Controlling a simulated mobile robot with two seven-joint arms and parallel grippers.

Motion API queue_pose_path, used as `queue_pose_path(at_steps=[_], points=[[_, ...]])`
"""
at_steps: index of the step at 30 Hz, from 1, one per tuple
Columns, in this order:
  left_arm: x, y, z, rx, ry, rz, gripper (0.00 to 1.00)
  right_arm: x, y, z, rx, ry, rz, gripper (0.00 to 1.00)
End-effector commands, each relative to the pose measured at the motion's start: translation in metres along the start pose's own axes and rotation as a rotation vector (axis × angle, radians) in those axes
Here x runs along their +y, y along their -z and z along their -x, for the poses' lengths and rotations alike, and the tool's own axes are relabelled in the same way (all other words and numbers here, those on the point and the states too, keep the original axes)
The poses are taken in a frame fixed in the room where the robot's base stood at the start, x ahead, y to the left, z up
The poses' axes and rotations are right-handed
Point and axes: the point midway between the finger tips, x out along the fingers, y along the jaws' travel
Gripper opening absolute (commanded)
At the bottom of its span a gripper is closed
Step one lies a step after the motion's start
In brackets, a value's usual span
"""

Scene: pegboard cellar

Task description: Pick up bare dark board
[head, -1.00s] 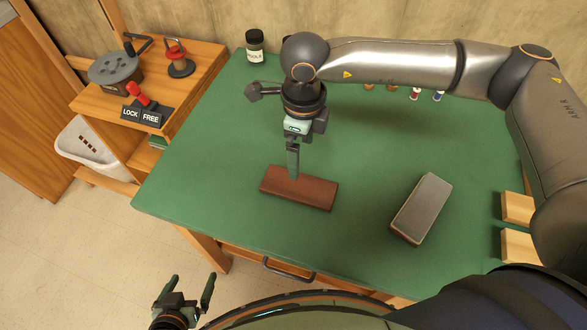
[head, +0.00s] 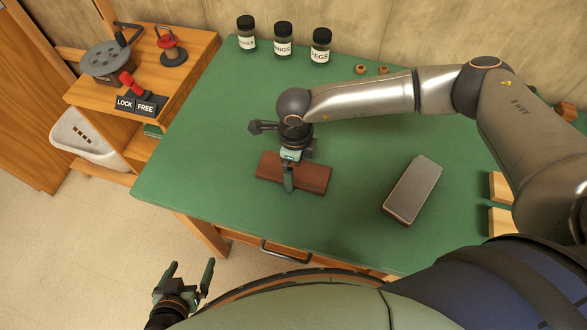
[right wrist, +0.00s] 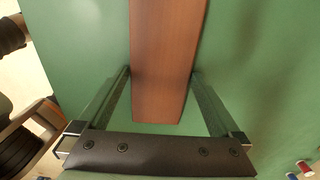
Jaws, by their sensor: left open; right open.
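The bare dark board (head: 314,178) is a plain reddish-brown slab lying flat on the green table. It also shows in the right wrist view (right wrist: 166,60), running from the top edge to the lower middle. My right gripper (head: 288,187) is over the middle of the board, pointing down. In the right wrist view its open fingers (right wrist: 161,73) stand on either side of the board, with green showing between them and its edges. The far finger is hidden in the head view. My left gripper (head: 191,266) is open and empty, off the table at lower left.
A grey-topped block (head: 414,188) lies right of the board on the green table (head: 215,150). Labelled jars (head: 283,40) stand at the back. Pale wooden blocks (head: 502,220) sit at the right edge. A wooden side bench (head: 190,62) holds a lock/free lever (head: 134,88).

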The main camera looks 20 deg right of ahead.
Motion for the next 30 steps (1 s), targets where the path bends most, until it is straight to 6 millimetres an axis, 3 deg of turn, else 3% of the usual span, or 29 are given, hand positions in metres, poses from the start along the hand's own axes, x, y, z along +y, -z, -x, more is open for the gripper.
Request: queue_pose_path(at_steps=[5,24,30], points=[[-0.0001,0.0007,-0.0005,0.002,0.000,0.000,1.00,-0.0001,-0.0002,-0.0001,0.000,0.001,0.000,1.00],[-0.0002,0.0015,-0.0005,0.003,0.000,-0.001,1.00,-0.0006,-0.0005,0.0010,-0.002,0.001,0.000,0.29],[-0.0003,0.0016,-0.0006,0.003,0.000,-0.001,1.00,-0.0007,-0.0005,0.0011,-0.001,0.001,0.000,0.29]])
